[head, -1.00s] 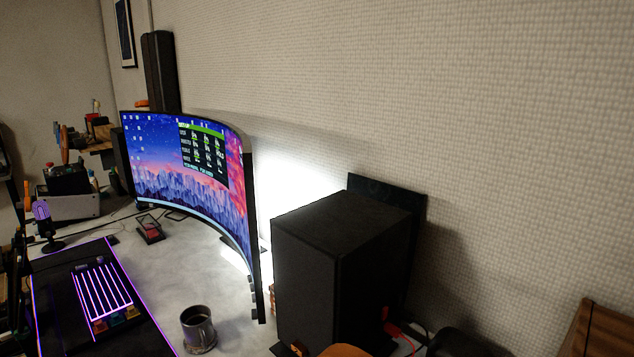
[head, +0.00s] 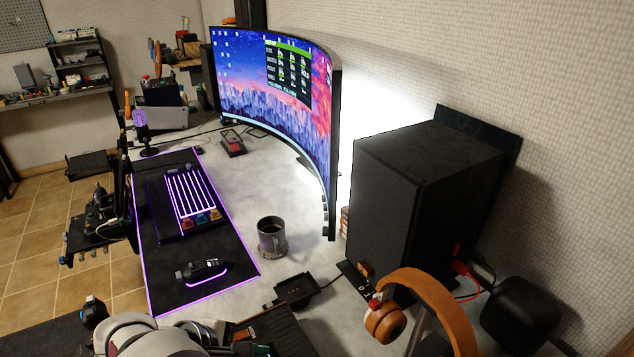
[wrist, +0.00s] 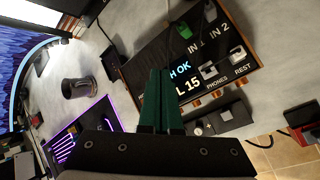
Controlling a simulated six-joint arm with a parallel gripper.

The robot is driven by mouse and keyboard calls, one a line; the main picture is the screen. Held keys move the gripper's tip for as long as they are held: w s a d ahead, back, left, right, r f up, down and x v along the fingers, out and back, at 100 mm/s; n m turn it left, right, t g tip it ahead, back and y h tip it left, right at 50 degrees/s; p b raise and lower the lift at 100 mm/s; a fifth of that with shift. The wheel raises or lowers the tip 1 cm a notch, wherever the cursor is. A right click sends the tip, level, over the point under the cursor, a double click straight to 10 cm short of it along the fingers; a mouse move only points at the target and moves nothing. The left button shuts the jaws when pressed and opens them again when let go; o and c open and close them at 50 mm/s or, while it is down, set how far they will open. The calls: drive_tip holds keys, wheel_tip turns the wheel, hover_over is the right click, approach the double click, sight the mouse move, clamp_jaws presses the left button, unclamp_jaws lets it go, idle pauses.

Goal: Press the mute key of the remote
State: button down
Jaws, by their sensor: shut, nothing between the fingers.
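My gripper (wrist: 162,75) shows in the wrist view with its two green fingers shut together and nothing between them. Beyond the fingertips is a dark panel (wrist: 185,58) with a lit display and printed labels, and the fingers hide part of it. A small dark keyed unit (wrist: 218,122) with a plus mark lies beside the panel, right of the fingers. It may be the remote, but I cannot read a mute key on it. The fingers appear apart from it. In the head view I cannot make out the remote or my fingers clearly.
A mug (head: 272,238) and a small black tray (head: 295,290) stand on the pale desk. A purple-edged mat (head: 225,265) holds a keypad.

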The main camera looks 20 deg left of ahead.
drive_tip(key=s+a+f+n+t+y, duration=0.1)
drive_tip(key=s+a+f+n, duration=0.1)
drive_tip(key=a, duration=0.4)
drive_tip(key=s+a+f+n+t+y, duration=0.1)
drive_tip(key=s+a+n, duration=0.2)
drive_tip(key=a, duration=0.3)
drive_tip(key=shift+s+f+n+t+y, duration=0.3)
drive_tip(key=shift+s+f+n+t, duration=0.1)
drive_tip(key=shift+n, duration=0.4)
drive_tip(key=shift+f, duration=4.4)
drive_tip(key=shift+f, duration=0.1)
drive_tip(key=shift+f, duration=0.3)
drive_tip(key=shift+f, duration=0.4)
drive_tip(key=shift+r, duration=0.85)
